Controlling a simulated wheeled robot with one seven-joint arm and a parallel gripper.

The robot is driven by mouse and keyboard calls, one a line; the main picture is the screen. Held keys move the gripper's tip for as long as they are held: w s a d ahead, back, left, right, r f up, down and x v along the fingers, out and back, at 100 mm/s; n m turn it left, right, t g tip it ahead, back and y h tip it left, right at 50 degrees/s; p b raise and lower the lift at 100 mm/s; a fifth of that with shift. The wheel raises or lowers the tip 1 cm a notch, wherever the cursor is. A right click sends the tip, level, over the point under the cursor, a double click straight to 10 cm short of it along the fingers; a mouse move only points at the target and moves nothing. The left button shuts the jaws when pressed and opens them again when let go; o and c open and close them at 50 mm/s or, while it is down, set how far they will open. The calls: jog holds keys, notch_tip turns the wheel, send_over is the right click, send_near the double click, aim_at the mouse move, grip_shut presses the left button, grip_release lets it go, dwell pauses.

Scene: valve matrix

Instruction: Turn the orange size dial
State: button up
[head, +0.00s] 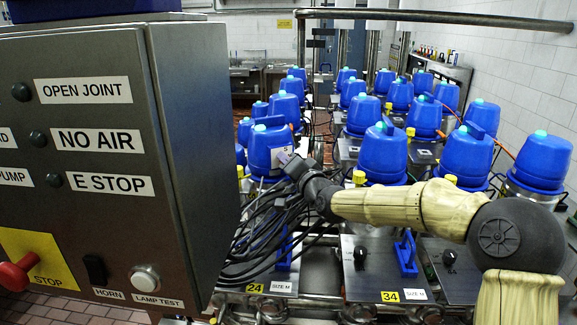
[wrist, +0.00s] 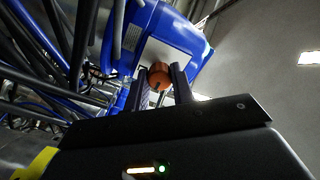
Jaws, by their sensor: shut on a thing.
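The orange size dial (wrist: 158,76) is a small round knob on the pale plate (wrist: 165,55) of a blue valve head, seen in the wrist view. My gripper (wrist: 160,84) has one dark finger on each side of the dial and is shut on it. In the head view my gripper (head: 289,162) reaches from the right to the front right side of the blue valve head (head: 268,148). The dial itself is hidden there behind the gripper. Which way the dial points cannot be told.
A steel control box (head: 100,170) with a red stop button (head: 17,274) stands close on the left. Black cables (head: 265,230) hang below the gripper. Several more blue valve heads stand behind and to the right, with pipes and plates labelled 24 (head: 255,288) and 34 (head: 389,296) below.

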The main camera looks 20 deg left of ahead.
jog(key=o, duration=1)
jog(key=shift+d, duration=0.15)
jog(key=b+v, duration=0.3)
jog(key=v, duration=1.4)
jog(key=shift+s, duration=0.2)
jog(key=shift+w, duration=0.1)
